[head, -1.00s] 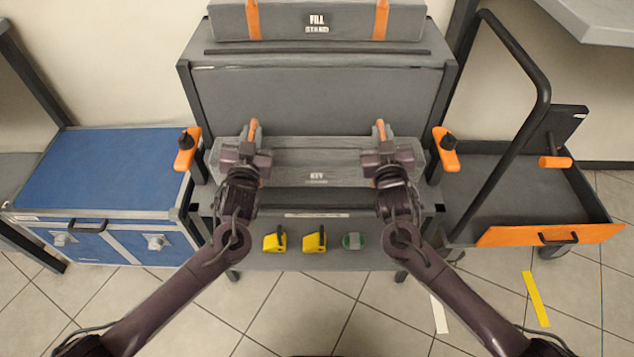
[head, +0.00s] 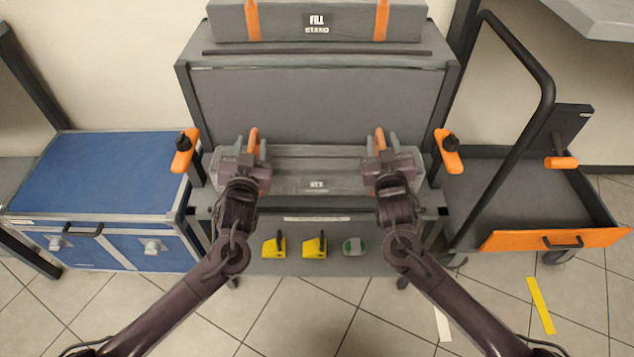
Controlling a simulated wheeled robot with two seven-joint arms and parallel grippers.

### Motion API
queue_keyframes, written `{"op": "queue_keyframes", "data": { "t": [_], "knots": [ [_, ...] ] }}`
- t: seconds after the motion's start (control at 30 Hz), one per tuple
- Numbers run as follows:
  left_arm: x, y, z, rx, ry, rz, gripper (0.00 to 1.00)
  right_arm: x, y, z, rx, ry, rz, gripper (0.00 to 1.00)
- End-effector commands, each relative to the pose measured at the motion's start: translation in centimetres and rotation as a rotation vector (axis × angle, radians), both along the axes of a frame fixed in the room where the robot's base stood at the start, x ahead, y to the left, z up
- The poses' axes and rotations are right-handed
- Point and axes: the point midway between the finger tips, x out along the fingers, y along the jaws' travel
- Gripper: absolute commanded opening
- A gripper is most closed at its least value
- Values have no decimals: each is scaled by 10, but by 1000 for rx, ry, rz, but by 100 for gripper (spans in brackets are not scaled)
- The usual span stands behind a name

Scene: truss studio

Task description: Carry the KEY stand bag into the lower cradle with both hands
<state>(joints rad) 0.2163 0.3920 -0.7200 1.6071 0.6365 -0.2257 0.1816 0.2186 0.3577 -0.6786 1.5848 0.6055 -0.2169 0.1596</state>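The grey KEY stand bag (head: 316,164) lies level across the rack, in the lower cradle (head: 316,210) below the tall grey panel; its label is small and foreshortened. My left gripper (head: 252,146) is at the bag's left orange strap, fingers apart on either side of it. My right gripper (head: 381,144) is likewise open around the right orange strap. The grippers and wrists hide parts of the bag's ends, and the contact beneath it is hidden.
A FILL stand bag (head: 345,22) lies on top of the rack. Orange latches (head: 185,150) (head: 448,150) flank the lower bag. Two yellow items (head: 274,245) and a green one (head: 354,246) sit on the lower shelf. A blue case (head: 100,170) stands left, a cart (head: 520,200) right.

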Motion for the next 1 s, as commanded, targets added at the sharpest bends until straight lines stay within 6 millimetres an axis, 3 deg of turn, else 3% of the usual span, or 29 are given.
{"op": "queue_keyframes", "data": {
  "t": [0.3, 0.5, 0.77, 1.0],
  "knots": [
    [-65, 1, -3, -1, 5, 0, 38, 0, 1, 0, 1, 0, 2, 38],
    [-98, 2, -2, 1, 5, 2, 38, 0, 1, 0, 1, 0, 2, 38],
    [-111, 2, -1, 1, 1, 3, 38, -10, 1, -1, 1, 3, 3, 38],
    [-111, 2, -1, 2, 1, 3, 38, -57, 1, -2, 3, 4, 3, 38]
  ]
}}
